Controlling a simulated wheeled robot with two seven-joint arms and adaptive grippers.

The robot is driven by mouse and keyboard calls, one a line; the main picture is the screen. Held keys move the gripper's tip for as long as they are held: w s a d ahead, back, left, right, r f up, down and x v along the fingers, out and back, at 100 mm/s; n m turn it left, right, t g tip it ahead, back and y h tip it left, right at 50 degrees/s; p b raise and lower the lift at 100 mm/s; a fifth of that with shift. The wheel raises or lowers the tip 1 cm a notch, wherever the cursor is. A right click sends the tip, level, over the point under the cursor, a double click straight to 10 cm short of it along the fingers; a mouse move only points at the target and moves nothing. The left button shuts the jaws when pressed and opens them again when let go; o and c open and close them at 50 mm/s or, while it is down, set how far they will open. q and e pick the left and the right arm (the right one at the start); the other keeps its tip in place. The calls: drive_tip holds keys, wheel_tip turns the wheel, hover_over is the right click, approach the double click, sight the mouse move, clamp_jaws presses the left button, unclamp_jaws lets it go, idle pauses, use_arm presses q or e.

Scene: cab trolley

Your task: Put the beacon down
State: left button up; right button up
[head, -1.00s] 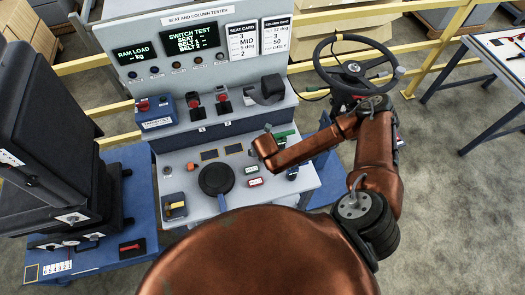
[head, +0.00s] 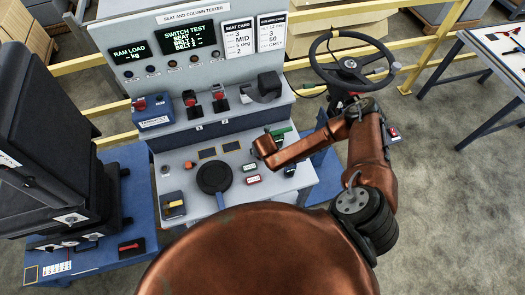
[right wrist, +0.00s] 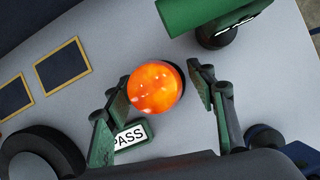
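The beacon shows in the right wrist view as a glossy orange dome (right wrist: 156,90) on a dark base. It is upright over the grey desk of the tester, beside a plate marked PASS (right wrist: 130,136). My right gripper (right wrist: 160,76) has one finger on each side of the dome. A gap shows between the dome and the right-hand finger; the left-hand finger is very close, and I cannot tell if it touches. In the head view my right arm reaches in from the right and its end covers most of this spot. My left gripper is not in view.
A green cylinder (right wrist: 195,14) lies close by. A round black pad (head: 214,178), the PASS plate (head: 250,168) and a red-framed plate (head: 254,180) are on the desk (head: 235,200). A steering wheel (head: 350,60) stands behind my right arm. A black seat (head: 45,140) is at left.

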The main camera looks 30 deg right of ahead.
drive_tip(key=c, duration=1.2)
drive_tip(key=shift+c, duration=0.3)
